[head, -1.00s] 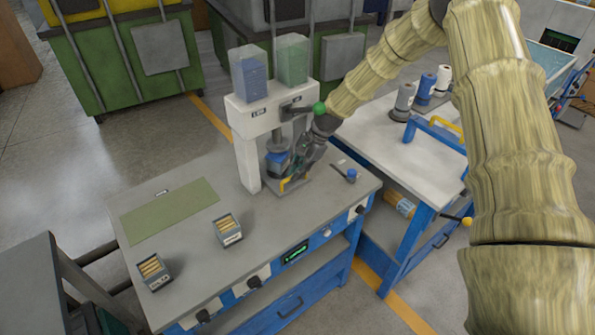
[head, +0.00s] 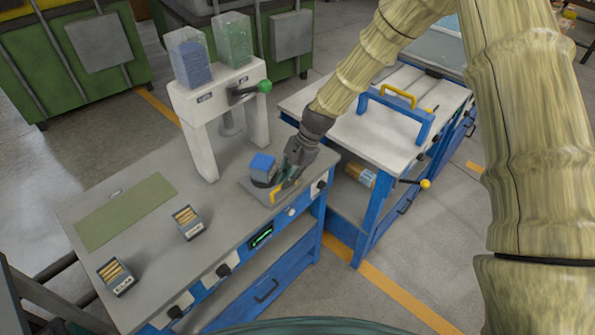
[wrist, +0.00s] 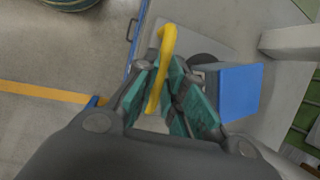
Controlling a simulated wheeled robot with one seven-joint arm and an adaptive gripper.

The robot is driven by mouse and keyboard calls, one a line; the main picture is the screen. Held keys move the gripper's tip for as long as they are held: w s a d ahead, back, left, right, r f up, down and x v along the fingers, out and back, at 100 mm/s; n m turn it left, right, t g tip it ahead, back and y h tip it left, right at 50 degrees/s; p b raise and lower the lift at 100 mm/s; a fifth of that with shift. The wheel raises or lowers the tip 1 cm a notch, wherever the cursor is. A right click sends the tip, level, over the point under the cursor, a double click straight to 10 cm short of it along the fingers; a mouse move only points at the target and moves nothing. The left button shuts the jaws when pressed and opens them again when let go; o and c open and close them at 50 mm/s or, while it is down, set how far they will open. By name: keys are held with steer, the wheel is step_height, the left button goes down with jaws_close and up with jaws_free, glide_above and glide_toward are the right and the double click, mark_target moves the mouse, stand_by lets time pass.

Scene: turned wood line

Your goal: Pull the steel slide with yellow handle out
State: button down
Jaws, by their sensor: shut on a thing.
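The steel slide (head: 249,189) is a grey plate lying on the bench, out in front of the white press, near the front edge. Its yellow handle (head: 273,197) is at the slide's front end. My gripper (head: 281,186) is shut on the yellow handle. In the wrist view the handle (wrist: 167,45) passes between the teal finger pads (wrist: 166,98). A blue block (head: 262,163) sits on a dark round seat on the slide, beside my fingers. It also shows in the wrist view (wrist: 239,90). My fingers hide part of the slide.
The white press (head: 190,130) stands behind, with a green-knobbed lever (head: 264,87) and two clear hoppers on top. Two small boxes of wooden pieces (head: 187,222) and a green mat (head: 128,212) lie left. A second bench (head: 350,135) with a blue frame stands right.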

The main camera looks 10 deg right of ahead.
steer(key=shift+s+d, duration=0.1)
steer(key=shift+s, duration=0.1)
steer(key=c, duration=1.5)
jaws_free()
steer(key=shift+s+d, duration=0.1)
steer(key=shift+d+r, duration=0.1)
steer(key=v, duration=1.2)
